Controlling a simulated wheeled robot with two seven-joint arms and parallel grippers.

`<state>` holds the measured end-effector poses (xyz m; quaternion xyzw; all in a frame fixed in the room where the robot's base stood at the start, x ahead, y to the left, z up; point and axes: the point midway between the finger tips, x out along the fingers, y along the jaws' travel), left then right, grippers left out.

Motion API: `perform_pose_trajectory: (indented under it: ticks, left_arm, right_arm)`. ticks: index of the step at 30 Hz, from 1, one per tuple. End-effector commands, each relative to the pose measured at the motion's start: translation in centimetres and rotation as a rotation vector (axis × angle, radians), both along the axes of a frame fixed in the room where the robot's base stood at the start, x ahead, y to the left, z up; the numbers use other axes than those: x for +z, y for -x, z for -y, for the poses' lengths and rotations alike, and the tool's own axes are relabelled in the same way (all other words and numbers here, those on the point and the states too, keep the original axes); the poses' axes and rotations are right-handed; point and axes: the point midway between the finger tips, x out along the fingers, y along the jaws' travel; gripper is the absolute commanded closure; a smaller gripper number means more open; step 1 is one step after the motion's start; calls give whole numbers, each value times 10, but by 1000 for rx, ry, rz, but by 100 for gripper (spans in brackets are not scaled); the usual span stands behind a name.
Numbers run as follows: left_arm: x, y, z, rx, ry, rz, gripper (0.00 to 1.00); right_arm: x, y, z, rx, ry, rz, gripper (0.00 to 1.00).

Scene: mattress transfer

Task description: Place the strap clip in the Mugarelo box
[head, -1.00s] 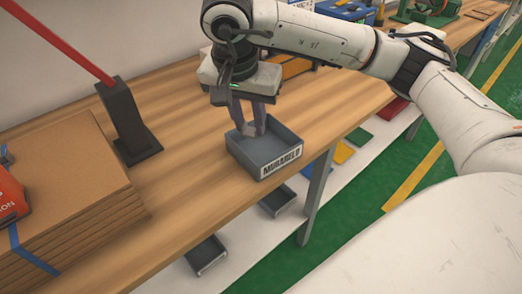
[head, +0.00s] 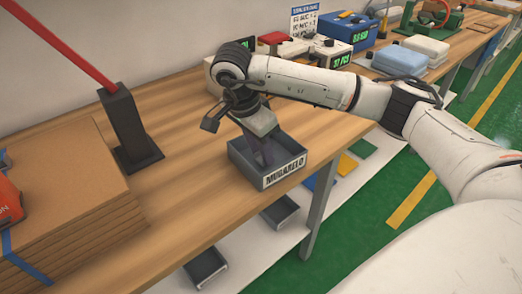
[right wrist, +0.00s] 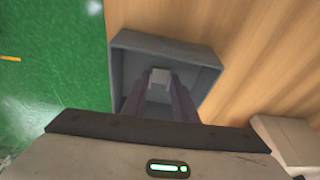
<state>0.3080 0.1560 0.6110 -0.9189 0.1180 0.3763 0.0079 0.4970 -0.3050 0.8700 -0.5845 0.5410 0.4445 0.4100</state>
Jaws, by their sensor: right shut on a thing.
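The Mugarelo box (head: 283,174) is a small open grey box with a white name label on its front. It stands on the wooden bench near the front edge. My right gripper (head: 266,160) points down into the box, its fingertips partly hidden by the front wall. In the right wrist view, the gripper (right wrist: 160,82) is shut on a small light-grey piece, the strap clip (right wrist: 160,74), which is over the inside of the box (right wrist: 117,75). I cannot tell whether the clip touches the floor of the box. My left gripper is out of view.
A dark post (head: 125,125) with a red bar stands to the left, beside a stack of brown cardboard sheets (head: 65,190).

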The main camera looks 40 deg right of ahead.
Motion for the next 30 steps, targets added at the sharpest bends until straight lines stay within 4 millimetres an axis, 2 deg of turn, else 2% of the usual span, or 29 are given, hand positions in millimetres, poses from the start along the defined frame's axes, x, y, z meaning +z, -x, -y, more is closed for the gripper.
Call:
perform_pose_trajectory:
  ticks: [11, 12, 15, 24, 28, 30]
  left_arm:
    - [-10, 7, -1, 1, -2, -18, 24]
    - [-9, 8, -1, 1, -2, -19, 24]
    - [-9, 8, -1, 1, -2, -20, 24]
    - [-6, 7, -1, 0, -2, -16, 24]
    - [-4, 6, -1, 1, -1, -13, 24]
    - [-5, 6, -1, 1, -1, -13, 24]
  right_arm:
    - [-7, 0, 0, 1, 0, 2, 99]
    - [-6, 0, 0, 1, 0, 2, 71]
    - [-6, 0, 0, 1, -1, 2, 55]
    - [-4, 0, 0, 1, -1, 2, 55]
    - [5, -1, -3, 2, -1, 3, 55]
    - [17, -1, -6, 2, -1, 6, 55]
